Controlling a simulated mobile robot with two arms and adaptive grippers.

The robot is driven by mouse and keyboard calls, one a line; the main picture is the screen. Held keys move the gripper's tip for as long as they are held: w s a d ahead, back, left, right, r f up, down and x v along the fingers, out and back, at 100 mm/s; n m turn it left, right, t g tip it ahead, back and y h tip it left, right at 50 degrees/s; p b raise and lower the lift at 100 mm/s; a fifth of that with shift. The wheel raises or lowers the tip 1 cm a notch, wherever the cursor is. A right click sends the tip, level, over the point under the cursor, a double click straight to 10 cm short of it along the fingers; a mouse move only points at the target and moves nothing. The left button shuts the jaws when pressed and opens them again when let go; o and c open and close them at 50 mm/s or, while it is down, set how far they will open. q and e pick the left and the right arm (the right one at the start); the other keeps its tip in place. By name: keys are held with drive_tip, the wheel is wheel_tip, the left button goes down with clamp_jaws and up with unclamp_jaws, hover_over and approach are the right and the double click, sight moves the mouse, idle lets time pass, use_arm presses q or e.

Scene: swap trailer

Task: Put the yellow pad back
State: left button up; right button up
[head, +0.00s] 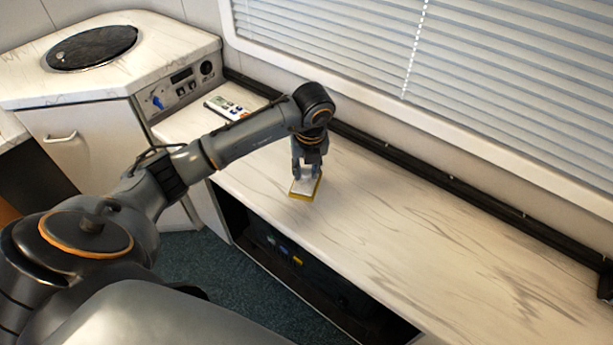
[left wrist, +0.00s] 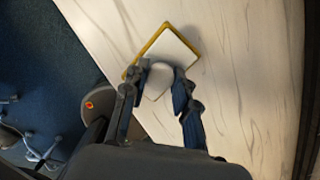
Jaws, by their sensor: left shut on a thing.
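The yellow pad (head: 303,194) is a small flat piece with a pale top and yellow edges. It is at the worktop near its front edge in the head view; I cannot tell whether it touches the surface. It also shows in the left wrist view (left wrist: 172,46), its far part sticking out past the fingertips. My left gripper (head: 306,174) points down over it and is shut on it, with one finger on either side of a pale rounded part in the left wrist view (left wrist: 160,80). My right gripper is not in view.
The pale marbled worktop (head: 420,240) is clear to the right. A remote-like device (head: 228,107) lies at its left end. A raised cabinet (head: 160,55) with a dark round lid stands at the left. A dark rail (head: 440,185) runs below the window blind. An open shelf (head: 300,265) lies beneath.

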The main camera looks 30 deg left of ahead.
sight(306, 178)
use_arm(q)
drive_tip(key=shift+w+a+f, duration=0.15)
drive_tip(key=shift+w+f, duration=0.2)
drive_tip(key=shift+f, duration=0.1)
drive_tip(key=shift+w+f, duration=0.1)
drive_tip(key=shift+f, duration=1.7)
drive_tip(key=o, duration=1)
drive_tip(key=shift+a, duration=0.1)
drive_tip(key=r, duration=0.4)
drive_tip(key=d+r, duration=0.1)
drive_tip(key=r, duration=0.3)
drive_tip(key=s+r, duration=0.1)
drive_tip(key=r, duration=0.3)
drive_tip(key=shift+d+r, duration=0.1)
drive_tip(key=shift+d, duration=0.2)
